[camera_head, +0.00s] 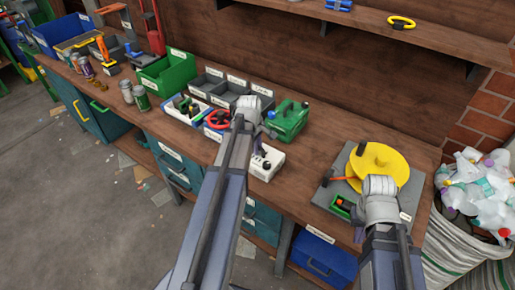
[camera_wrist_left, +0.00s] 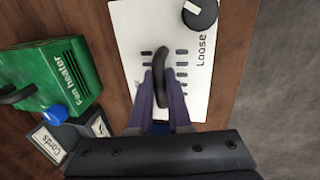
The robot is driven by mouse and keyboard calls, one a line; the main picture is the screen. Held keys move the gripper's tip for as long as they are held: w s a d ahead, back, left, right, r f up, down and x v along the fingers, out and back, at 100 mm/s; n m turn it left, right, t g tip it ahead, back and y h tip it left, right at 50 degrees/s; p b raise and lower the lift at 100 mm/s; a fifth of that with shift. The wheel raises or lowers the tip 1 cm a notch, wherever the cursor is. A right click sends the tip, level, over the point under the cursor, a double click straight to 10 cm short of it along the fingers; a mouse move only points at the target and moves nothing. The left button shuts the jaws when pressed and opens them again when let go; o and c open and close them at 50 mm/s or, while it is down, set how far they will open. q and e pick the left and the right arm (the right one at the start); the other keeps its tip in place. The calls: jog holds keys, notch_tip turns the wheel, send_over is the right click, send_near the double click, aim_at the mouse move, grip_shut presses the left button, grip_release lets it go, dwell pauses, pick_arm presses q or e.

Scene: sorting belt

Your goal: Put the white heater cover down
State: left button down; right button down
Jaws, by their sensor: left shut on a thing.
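The white heater cover (camera_head: 268,163) is in front of the green fan heater (camera_head: 288,120), near the bench's front edge. In the left wrist view the cover (camera_wrist_left: 190,100) shows as a white plate with dark slots, a black knob and the word "Loose". My left gripper (camera_wrist_left: 160,100) is shut on the dark handle in the middle of the cover. I cannot tell whether the cover touches the bench. The green heater (camera_wrist_left: 55,80) lies to its left, apart from it. My right gripper (camera_head: 378,185) is over the grey board at the right; its fingers are hidden.
A yellow disc (camera_head: 382,165) lies on the grey board (camera_head: 325,193). Grey bins (camera_head: 228,90) and a white tray with a red wheel (camera_head: 216,119) stand left of the heater. Bare wood (camera_head: 325,140) lies between heater and board. A bag of bottles (camera_head: 475,190) stands at the right.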

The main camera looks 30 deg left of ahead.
aim_at(254, 157)
pick_arm(q)
jog(key=c, duration=0.9)
grip_release()
jog(key=shift+o, duration=0.2)
jog(key=shift+r, duration=0.1)
notch_tip(254, 157, up, 12)
jog(key=s+p, duration=0.2)
jog(key=p, duration=1)
jog(key=shift+s, duration=0.15)
jog(key=s+d+m, duration=0.4)
jog(key=d+m, duration=0.3)
jog(key=d, duration=0.3)
jog(key=s+d+m+g+y, duration=0.1)
jog(key=s+d+m, duration=0.3)
jog(key=d+m, duration=0.3)
jog(key=s+d+m+g, duration=0.1)
jog(key=s+d+m, duration=0.4)
jog(key=d, duration=0.8)
jog(key=shift+d+f+m, duration=0.2)
jog(key=shift+f+m, duration=0.05)
jog(key=shift+m, duration=0.65)
jog(key=shift+s, duration=0.1)
